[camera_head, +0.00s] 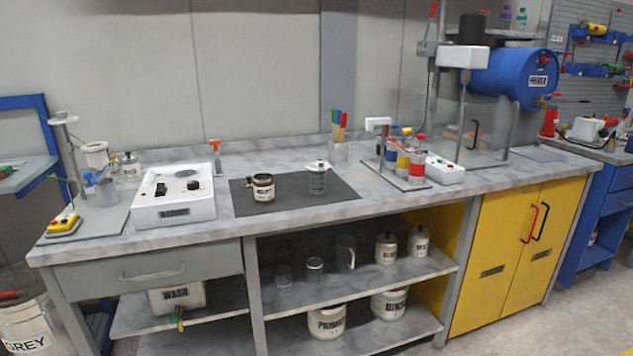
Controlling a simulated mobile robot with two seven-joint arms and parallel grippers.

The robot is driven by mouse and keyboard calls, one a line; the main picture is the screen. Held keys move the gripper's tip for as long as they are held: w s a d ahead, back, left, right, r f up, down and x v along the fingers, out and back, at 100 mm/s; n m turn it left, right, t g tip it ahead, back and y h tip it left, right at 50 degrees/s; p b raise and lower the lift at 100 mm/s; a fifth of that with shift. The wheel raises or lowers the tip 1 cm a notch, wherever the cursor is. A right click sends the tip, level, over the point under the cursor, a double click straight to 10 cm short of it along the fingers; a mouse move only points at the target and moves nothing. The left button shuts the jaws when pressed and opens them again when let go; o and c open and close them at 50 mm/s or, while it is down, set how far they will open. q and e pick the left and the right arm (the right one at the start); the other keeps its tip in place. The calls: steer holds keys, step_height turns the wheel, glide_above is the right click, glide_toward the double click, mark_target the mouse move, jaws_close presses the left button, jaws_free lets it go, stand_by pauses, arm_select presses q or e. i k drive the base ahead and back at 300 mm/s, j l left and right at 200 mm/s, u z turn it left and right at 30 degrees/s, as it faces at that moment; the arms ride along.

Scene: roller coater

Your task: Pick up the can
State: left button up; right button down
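A small white can (263,187) with a dark label and a dark rim stands upright on a dark mat (335,205) on the grey marbled bench top. A clear glass beaker (317,179) with a white piece on top stands to its right on the same mat. Two more small labelled cans, one (386,249) and another (418,242), stand on the upper shelf below the bench. I cannot tell which of these the task means. Neither of my grippers is in view.
A white hot-plate-like device (173,200) stands left of the mat. A rack of coloured bottles (403,163) and a blue drum (512,78) are at the right. Larger tubs, one of them marked PRIMER (327,322), sit on the bottom shelf. The bench's front edge is clear.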

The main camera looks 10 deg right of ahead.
mark_target(263, 183)
steer(key=i+l, duration=0.2)
steer(key=l, duration=0.15)
steer(key=i+l, duration=0.2)
steer(key=l, duration=0.2)
steer(key=i+l, duration=0.2)
steer(key=l, duration=0.15)
steer(key=z, duration=0.05)
